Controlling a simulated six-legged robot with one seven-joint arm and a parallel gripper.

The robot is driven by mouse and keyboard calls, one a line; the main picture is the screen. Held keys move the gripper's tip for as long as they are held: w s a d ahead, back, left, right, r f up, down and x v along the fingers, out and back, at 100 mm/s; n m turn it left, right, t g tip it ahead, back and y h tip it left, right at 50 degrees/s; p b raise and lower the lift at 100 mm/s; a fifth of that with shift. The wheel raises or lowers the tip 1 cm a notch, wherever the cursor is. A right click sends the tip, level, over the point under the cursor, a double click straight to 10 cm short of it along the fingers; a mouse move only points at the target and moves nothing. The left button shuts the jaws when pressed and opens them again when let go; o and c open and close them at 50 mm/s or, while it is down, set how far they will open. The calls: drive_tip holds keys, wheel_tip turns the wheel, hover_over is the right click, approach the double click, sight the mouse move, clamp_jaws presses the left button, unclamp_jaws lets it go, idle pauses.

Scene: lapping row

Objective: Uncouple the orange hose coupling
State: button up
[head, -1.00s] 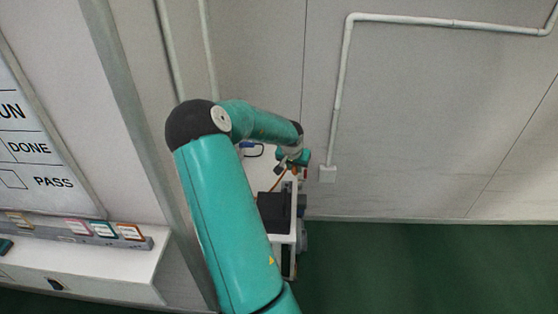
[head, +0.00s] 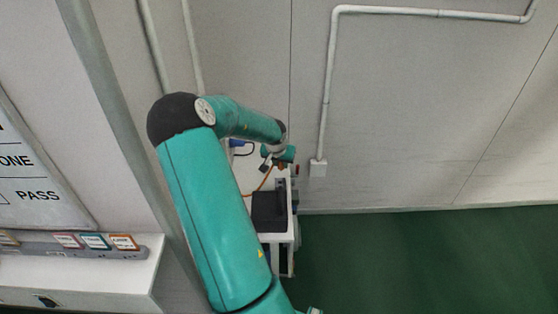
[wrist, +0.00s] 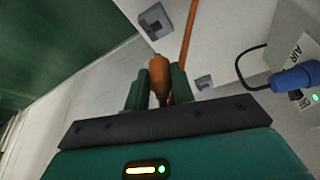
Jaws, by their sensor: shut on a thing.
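The orange hose coupling (wrist: 160,80) sits between the two dark green fingers of my gripper (wrist: 160,88) in the wrist view. I cannot tell whether the coupling is seated in anything.
A blue plug (wrist: 290,80) with a black cable sits by the AIR label (wrist: 301,50), right of my gripper. A black box (head: 268,210) stands on the white bench. A wall conduit ends in a small box (head: 318,168). Green floor (head: 420,255) is clear at right.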

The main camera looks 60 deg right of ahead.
drive_tip(key=shift+w+f, duration=0.15)
drive_tip(key=shift+f, duration=2.35)
drive_tip(key=shift+f, duration=1.35)
drive_tip(key=o, duration=1.1)
drive_tip(key=shift+a, duration=0.1)
